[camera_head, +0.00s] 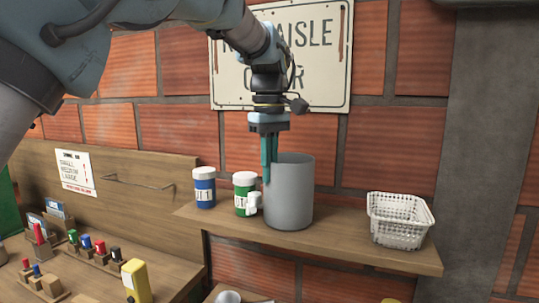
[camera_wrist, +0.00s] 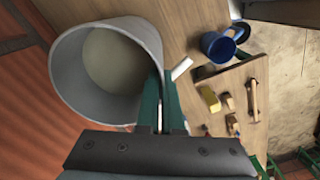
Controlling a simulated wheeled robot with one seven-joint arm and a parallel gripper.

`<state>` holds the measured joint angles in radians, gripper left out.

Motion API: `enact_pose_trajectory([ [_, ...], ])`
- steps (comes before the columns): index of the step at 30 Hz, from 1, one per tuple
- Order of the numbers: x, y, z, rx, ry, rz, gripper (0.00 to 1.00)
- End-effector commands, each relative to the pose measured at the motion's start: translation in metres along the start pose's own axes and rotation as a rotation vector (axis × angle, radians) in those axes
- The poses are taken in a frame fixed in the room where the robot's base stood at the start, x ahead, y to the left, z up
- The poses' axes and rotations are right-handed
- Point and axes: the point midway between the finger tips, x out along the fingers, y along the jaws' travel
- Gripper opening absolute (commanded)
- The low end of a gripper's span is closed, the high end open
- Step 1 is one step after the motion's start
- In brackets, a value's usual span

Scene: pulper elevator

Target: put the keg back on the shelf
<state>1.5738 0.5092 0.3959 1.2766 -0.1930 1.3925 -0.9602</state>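The keg appears to be the grey open-topped cylinder (camera_head: 289,195), which looks upright at the shelf (camera_head: 340,243). Its base overlaps the board in the head view, but I cannot tell for certain whether it touches. My gripper (camera_head: 267,180) points down at the keg's left rim. In the wrist view, the keg (camera_wrist: 75,65) shows its hollow inside and pale floor. The fingers of my gripper (camera_wrist: 161,130) are close together at the rim, with the wall apparently between them. The lower part of the wall there is hidden by the gripper.
A blue white-lidded jar (camera_head: 204,187) and a green one (camera_head: 243,192) stand left of the keg, the green one close. A white basket (camera_head: 399,219) is at the right end. Bare shelf lies between keg and basket. The brick wall (camera_head: 180,122) rises behind.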

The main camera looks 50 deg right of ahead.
Motion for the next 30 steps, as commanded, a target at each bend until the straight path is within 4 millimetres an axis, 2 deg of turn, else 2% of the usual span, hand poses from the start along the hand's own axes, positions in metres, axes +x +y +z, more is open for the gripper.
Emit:
enact_pose_trajectory([
  [12,0.0022,0.0006,-0.0005,0.0,0.002,0.006,0.0],
  [13,0.0039,0.0002,-0.0002,0.0,0.001,0.001,0.07],
  [20,0.0037,0.0002,-0.0003,0.0,0.001,0.001,0.33],
  [30,-0.001,0.0002,-0.0005,0.0,0.001,0.001,0.33],
])
